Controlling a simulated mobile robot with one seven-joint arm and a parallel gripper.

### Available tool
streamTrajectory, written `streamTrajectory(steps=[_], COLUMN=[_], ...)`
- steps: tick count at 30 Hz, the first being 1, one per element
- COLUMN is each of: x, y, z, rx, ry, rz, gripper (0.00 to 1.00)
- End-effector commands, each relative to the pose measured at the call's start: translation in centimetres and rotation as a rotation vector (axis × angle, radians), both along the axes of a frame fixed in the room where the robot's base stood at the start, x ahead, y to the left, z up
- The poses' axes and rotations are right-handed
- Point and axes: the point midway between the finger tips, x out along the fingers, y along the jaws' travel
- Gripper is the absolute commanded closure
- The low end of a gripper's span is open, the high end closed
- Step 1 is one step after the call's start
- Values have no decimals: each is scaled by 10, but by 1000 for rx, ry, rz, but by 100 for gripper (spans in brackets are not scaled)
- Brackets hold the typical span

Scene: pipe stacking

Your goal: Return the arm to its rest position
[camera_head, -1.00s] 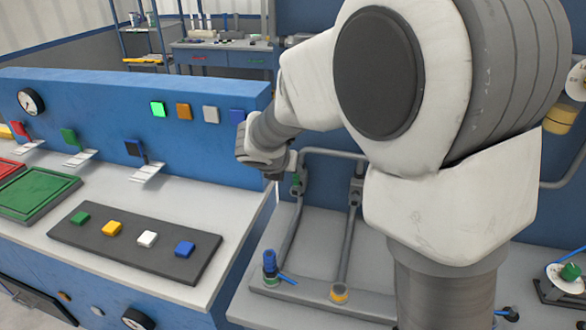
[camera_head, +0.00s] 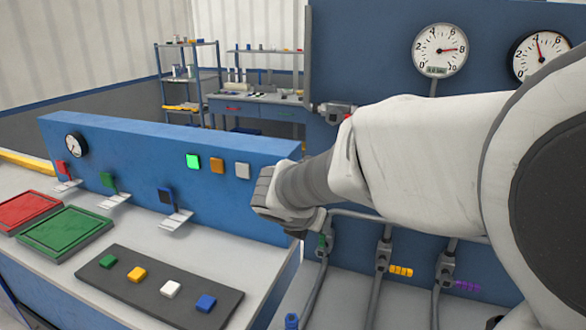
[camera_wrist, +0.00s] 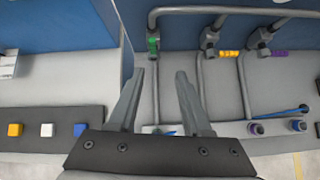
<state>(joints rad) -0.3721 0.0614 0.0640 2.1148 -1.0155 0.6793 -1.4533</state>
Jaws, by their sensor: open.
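My arm reaches in from the right of the head view, bent, with its wrist end in front of the blue panel's right end. My gripper (camera_wrist: 160,98) shows in the wrist view with its two fingers apart and nothing between them. It hangs above the grey bench, near the gap between the button table and the pipe bench. In the head view the fingers are hidden behind the wrist.
A dark strip (camera_head: 150,297) holds green, yellow, white and blue buttons. Grey pipes (camera_wrist: 200,80) with a green-marked valve (camera_wrist: 153,44) rise close to the gripper. Gauges (camera_head: 440,50) hang at the back.

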Motion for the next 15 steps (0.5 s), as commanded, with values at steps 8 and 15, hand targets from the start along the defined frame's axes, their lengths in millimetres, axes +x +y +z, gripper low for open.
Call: streamTrajectory(steps=[8, 15], x=[-65, -132], y=[-62, -92], z=[36, 50], rx=[438, 848], ry=[-123, -233], rz=[-586, -1133], gripper=[51, 51])
